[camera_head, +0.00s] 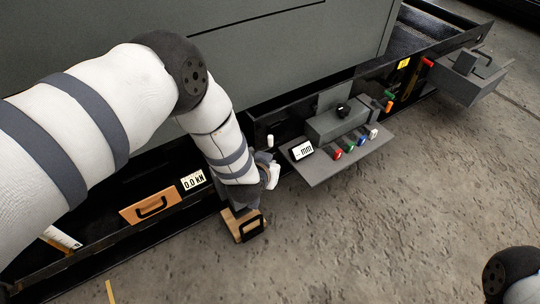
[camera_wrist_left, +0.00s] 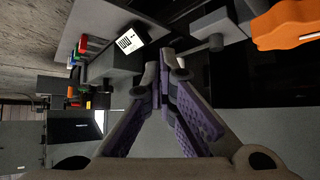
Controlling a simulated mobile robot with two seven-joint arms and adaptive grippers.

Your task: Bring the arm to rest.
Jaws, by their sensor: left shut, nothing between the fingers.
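My left arm (camera_head: 130,90) comes in from the left and reaches down in front of the large grey cabinet. Its white forearm with grey bands ends low by the black ledge. My left gripper (camera_wrist_left: 165,75) is shut and empty in the left wrist view, its purple-padded fingers meeting near the tips. In the head view its fingers are mostly hidden by the wrist. A wooden block with a black handle (camera_head: 243,224) shows just below the wrist; I cannot tell whether they touch. A dark rounded link (camera_head: 508,268) of my right arm shows at the lower right; its gripper is out of frame.
A grey shelf (camera_head: 320,170) with a display card (camera_head: 301,150) and several coloured plugs stands right of the wrist. An orange-brown panel with a handle (camera_head: 151,206) and a "0.0 kN" display (camera_head: 193,180) lie along the ledge. The concrete floor (camera_head: 400,220) in front is clear.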

